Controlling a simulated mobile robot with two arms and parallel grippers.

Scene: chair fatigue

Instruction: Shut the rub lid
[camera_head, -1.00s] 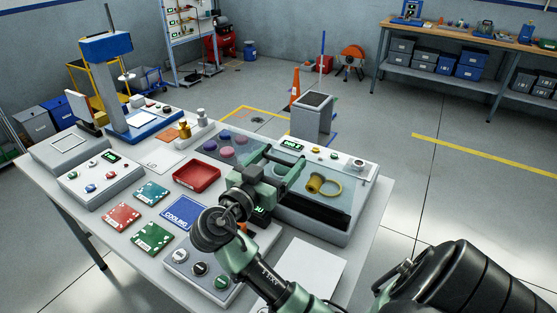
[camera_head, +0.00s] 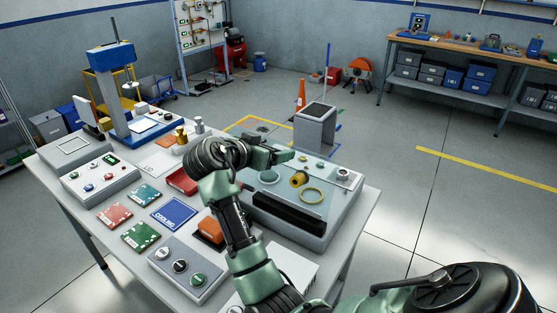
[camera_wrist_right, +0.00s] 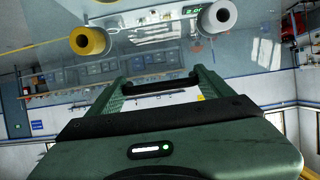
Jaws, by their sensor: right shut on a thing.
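The rub tester is a pale box (camera_head: 310,229) at the table's right side, with a clear bluish cover (camera_head: 272,204) over a yellow roll (camera_head: 298,180) and a yellow ring (camera_head: 312,195). A long black slot (camera_head: 288,213) runs along its front. How far the lid is tilted is hard to tell. My right gripper (camera_head: 286,157) is above the box's back left part, its wrist hiding what lies behind. In the right wrist view a dark bar (camera_wrist_right: 160,85), like a handle, lies between the fingers, and the gripper is shut on it. My left gripper is out of view.
A red tray (camera_head: 181,182) is partly behind my arm. A button panel (camera_head: 186,268), an orange block (camera_head: 208,231), coloured cards and a blue press (camera_head: 150,127) fill the table's left. A grey bin (camera_head: 315,128) stands behind the table.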

